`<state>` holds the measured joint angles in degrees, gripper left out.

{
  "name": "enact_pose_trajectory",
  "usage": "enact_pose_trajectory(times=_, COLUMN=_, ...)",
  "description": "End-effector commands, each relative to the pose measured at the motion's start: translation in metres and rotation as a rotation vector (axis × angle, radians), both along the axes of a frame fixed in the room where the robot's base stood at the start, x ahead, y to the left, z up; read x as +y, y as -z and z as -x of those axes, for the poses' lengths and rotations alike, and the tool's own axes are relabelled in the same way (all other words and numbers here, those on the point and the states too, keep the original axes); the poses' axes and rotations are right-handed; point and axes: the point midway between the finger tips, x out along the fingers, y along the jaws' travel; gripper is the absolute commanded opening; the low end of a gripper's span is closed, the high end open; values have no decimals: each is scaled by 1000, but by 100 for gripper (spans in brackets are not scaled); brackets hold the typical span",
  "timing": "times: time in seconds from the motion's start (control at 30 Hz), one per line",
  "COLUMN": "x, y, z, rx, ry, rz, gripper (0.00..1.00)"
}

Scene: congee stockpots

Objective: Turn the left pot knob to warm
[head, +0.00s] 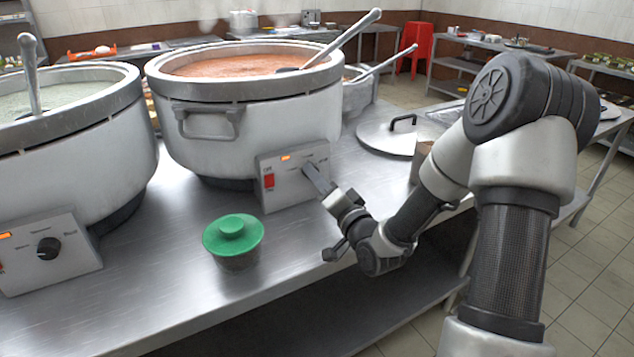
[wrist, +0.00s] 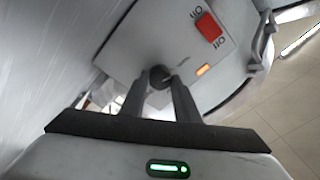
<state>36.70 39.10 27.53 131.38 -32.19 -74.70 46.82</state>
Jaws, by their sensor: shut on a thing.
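The left pot (head: 75,150) holds pale congee. Its control box (head: 60,268) has a black knob (head: 48,249) and a lit orange lamp; no gripper is near it. The right pot (head: 250,130) holds reddish congee. Its control box (head: 285,185) has a red switch (head: 269,181) and a lit orange lamp. My gripper (head: 312,172) is at this right box, shut on its black knob (wrist: 160,74), one finger on each side in the wrist view. The fingers hide most of that knob in the head view. Its pointer direction cannot be told.
A green-lidded container (head: 233,238) stands on the steel counter (head: 180,265) in front of the right pot. Ladles (head: 345,38) stick out of the pots. A round metal lid (head: 390,136) lies to the right. The counter's front edge runs below my gripper.

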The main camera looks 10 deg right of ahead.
Motion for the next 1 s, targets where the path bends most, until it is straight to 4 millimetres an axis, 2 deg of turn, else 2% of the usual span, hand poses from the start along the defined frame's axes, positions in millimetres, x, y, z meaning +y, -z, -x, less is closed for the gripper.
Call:
enact_pose_trajectory(times=0.53, x=0, y=0, z=0, rx=-9, ry=0, rz=27, gripper=6)
enact_pose_trajectory(times=0.57, x=0, y=0, z=0, rx=-9, ry=0, rz=27, gripper=30)
enact_pose_trajectory(times=0.67, x=0, y=0, z=0, rx=-9, ry=0, rz=26, gripper=47)
enact_pose_trajectory(times=1.0, x=-1, y=0, z=2, rx=-7, ry=0, rz=25, gripper=47)
